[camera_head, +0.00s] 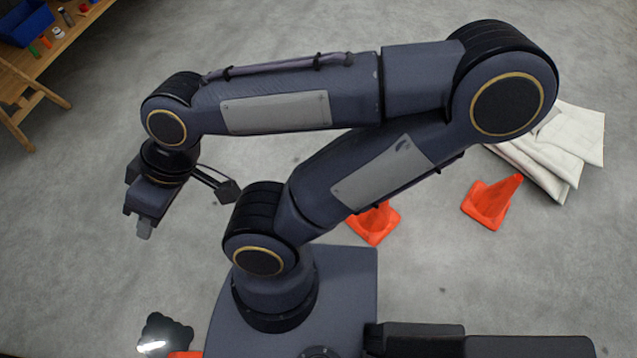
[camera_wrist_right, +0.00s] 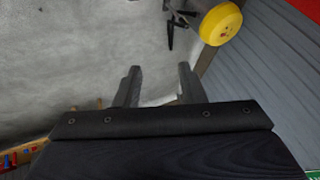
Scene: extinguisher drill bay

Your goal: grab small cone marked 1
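In the head view one orange cone (camera_head: 372,226) stands on the floor, its upper part hidden behind my arm. A second orange cone (camera_head: 491,203) stands to its right, leaning in the picture. A piece of orange (camera_head: 185,354) shows at the bottom edge, mostly cut off. No number is readable on any of them. My left gripper (camera_head: 144,229) points down over bare floor at the left, well apart from the cones; its finger gap cannot be made out. My right gripper (camera_wrist_right: 158,73) shows in the right wrist view with its fingers apart and nothing between them.
A wooden table (camera_head: 75,35) with a blue bin (camera_head: 25,22) and small items stands at upper left. Folded white cloth (camera_head: 565,140) lies behind the right cone. A yellow round object (camera_wrist_right: 220,23) and a ribbed grey surface (camera_wrist_right: 262,75) are near my right gripper.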

